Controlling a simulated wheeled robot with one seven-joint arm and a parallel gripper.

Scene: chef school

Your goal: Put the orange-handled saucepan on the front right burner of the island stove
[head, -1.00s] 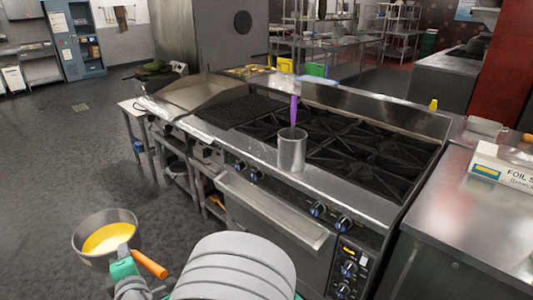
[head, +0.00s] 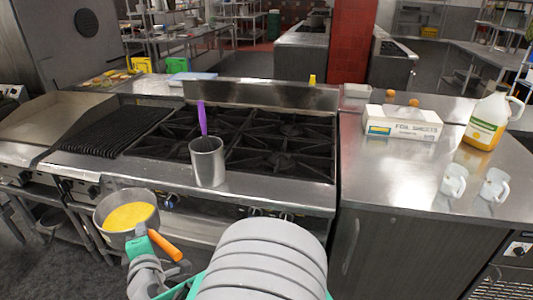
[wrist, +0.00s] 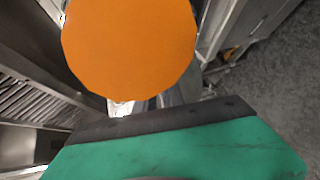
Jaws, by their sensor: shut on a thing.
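The orange-handled saucepan (head: 128,212) holds a yellow content and hangs in front of the stove, at the left of the head view. My gripper (head: 148,242) is shut on its orange handle (head: 165,246). The handle's round end (wrist: 130,45) fills the upper middle of the wrist view, above a green finger part. The island stove (head: 250,140) has several black grated burners. The front right burner (head: 285,163) looks bare. A metal pot (head: 207,165) with a purple-handled utensil (head: 202,118) stands at the stove's front edge, left of that burner.
A steel counter (head: 390,185) adjoins the stove's right side, with a foil box (head: 403,122), a jug (head: 489,118) and two white cups (head: 455,181). A ribbed grill (head: 105,132) lies left of the burners. Control knobs (head: 286,217) line the stove front.

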